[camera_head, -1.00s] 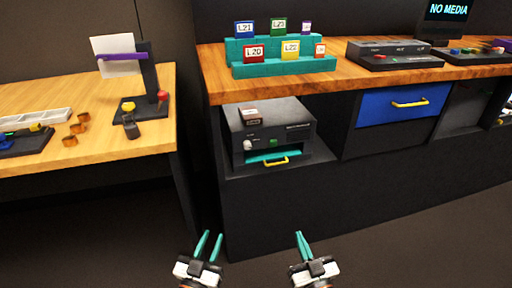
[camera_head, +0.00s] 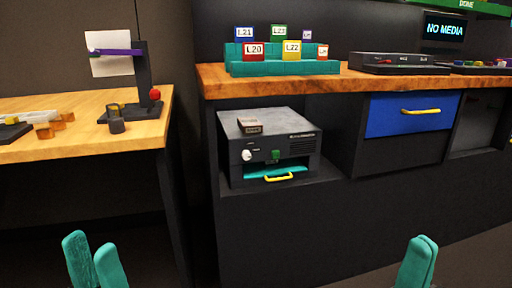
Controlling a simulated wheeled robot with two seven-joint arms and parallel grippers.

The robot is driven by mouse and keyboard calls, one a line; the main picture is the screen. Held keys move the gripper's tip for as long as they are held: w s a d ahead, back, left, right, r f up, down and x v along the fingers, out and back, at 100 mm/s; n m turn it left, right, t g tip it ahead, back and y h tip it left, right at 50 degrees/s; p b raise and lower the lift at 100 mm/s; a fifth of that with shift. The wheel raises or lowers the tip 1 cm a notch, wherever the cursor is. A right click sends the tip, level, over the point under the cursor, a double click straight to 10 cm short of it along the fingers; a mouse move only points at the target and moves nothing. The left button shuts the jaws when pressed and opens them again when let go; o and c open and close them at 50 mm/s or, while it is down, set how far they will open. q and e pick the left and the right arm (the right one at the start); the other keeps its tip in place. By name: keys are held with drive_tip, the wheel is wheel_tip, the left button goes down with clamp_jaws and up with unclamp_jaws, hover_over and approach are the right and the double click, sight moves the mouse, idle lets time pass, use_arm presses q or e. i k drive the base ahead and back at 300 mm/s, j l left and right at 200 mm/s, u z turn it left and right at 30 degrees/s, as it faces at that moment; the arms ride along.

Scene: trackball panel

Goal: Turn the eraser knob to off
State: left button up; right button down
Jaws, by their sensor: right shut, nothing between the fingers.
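A dark grey box-shaped device, apparently the eraser (camera_head: 305,151), sits in the open shelf below the wooden counter. A small white knob (camera_head: 247,155) is on the left of its front face. Which way the knob points is too small to tell. A green control (camera_head: 275,155) is right of the knob, above a teal tray with a yellow handle (camera_head: 278,177). My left gripper (camera_head: 92,245) is at the lower left, open and empty, its teal fingers a little apart. My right gripper (camera_head: 424,240) is at the lower right, shut and empty. Both are well apart from the device.
A small labelled block (camera_head: 249,126) lies on top of the device. A blue drawer (camera_head: 385,118) is to its right. A wooden table (camera_head: 140,132) with a dark stand is at the left. The space before the cabinet looks clear.

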sight(245, 155)
drive_tip(key=i+l, duration=0.1)
drive_tip(key=l, duration=0.25)
drive_tip(key=i+l, duration=0.15)
drive_tip(key=l, duration=0.25)
drive_tip(key=i+l, duration=0.1)
drive_tip(key=l, duration=0.25)
drive_tip(key=i+l, duration=0.1)
drive_tip(key=l, duration=0.3)
drive_tip(key=i+l, duration=0.15)
drive_tip(key=l, duration=0.2)
